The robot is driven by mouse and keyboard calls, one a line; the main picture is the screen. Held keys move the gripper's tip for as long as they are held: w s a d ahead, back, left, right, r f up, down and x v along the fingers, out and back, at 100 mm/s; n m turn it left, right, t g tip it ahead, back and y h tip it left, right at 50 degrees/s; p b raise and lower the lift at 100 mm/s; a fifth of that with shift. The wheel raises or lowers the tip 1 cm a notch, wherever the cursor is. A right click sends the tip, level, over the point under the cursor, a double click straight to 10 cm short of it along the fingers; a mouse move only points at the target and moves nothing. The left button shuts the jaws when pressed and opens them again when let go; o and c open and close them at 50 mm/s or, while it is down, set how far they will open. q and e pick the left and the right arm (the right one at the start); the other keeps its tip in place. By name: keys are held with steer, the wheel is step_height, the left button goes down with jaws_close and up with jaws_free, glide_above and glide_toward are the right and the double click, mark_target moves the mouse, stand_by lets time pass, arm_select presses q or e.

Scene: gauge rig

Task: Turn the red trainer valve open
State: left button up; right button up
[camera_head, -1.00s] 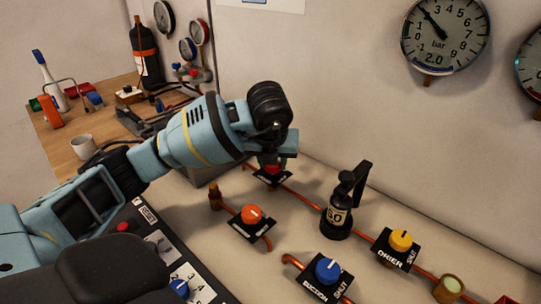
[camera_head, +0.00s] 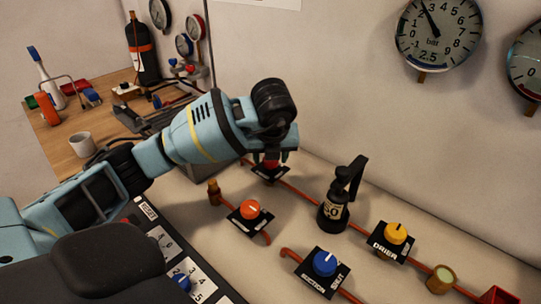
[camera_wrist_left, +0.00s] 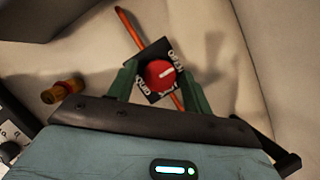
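The red trainer valve (camera_head: 271,163) is a round red knob on a black plate at the back of the bench, mostly hidden by my left arm in the head view. The left wrist view shows the knob (camera_wrist_left: 160,73) with a white mark slanting up to the right, towards the lettering at the plate's right corner. My left gripper (camera_wrist_left: 160,82) has its two green fingers on either side of the knob, with narrow gaps seeming to show. It also shows in the head view (camera_head: 270,157). My right gripper is not in view.
Copper pipes (camera_head: 300,198) run between fittings. A wall gauge (camera_head: 437,35) shows 2.5. A mug (camera_head: 81,144) stands on the wooden table.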

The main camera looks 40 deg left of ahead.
arm_select(q)
steer(key=shift+o, duration=0.6)
steer(key=p+v, duration=0.1)
steer(key=v, duration=0.6)
steer(key=shift+r, duration=0.35)
steer(key=shift+s+d, duration=0.1)
steer(key=shift+s, duration=0.05)
